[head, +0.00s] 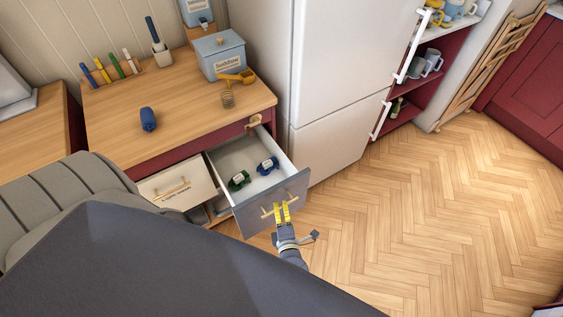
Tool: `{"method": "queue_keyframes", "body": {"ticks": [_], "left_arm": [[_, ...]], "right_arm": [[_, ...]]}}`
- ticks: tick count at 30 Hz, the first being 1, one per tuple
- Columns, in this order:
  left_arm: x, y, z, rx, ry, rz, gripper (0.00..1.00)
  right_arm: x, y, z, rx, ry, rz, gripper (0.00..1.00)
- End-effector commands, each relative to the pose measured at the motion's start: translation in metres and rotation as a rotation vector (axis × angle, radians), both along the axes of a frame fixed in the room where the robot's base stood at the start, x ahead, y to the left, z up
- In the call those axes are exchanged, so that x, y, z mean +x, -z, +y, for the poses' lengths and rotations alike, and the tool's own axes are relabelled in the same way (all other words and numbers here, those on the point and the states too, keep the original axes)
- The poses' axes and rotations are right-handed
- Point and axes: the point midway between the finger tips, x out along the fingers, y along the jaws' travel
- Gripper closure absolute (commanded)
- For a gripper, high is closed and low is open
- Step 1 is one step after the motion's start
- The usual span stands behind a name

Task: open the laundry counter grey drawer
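The grey drawer (247,204) of the wooden-topped counter (180,103) is pulled well out, and its white inside shows. Its front carries a light wooden bar handle (266,212). My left gripper (282,210), with yellow fingertips, is at this handle, and the fingers overlap it from the front. The two fingers are close together with a narrow gap; whether they are closed on the bar is too small to tell. A green item (239,180) and a blue item (267,165) lie in the drawer. My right gripper is not in view.
A white fridge (335,120) stands close to the right of the open drawer. A blue roll (148,119) and a grey-blue box (220,55) are on the counter. The wooden floor (420,210) to the right is clear.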

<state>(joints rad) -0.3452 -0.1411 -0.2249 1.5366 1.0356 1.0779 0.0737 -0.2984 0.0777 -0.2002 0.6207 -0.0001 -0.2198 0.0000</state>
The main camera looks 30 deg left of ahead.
Motion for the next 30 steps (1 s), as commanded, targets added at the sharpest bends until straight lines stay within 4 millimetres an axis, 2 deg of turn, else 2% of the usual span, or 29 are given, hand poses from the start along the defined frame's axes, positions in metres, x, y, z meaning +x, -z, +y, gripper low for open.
{"method": "queue_keyframes", "body": {"ticks": [2, 3, 9, 20, 30], "left_arm": [[0.002, 0.000, -0.004, -0.002, 0.008, 0.000, 1.00], [0.002, 0.000, -0.004, -0.002, 0.008, 0.000, 0.89], [0.001, 0.000, -0.002, -0.001, 0.005, 0.000, 0.68], [-0.004, 0.000, -0.005, -0.001, 0.002, 0.001, 0.68], [-0.036, -0.007, -0.033, -0.007, 0.002, 0.004, 0.68]], "right_arm": [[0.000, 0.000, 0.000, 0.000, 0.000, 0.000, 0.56], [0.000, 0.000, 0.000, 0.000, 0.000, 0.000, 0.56], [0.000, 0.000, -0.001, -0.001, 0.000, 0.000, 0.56], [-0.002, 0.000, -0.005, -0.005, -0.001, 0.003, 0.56], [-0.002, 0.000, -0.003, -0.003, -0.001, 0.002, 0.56]]}}
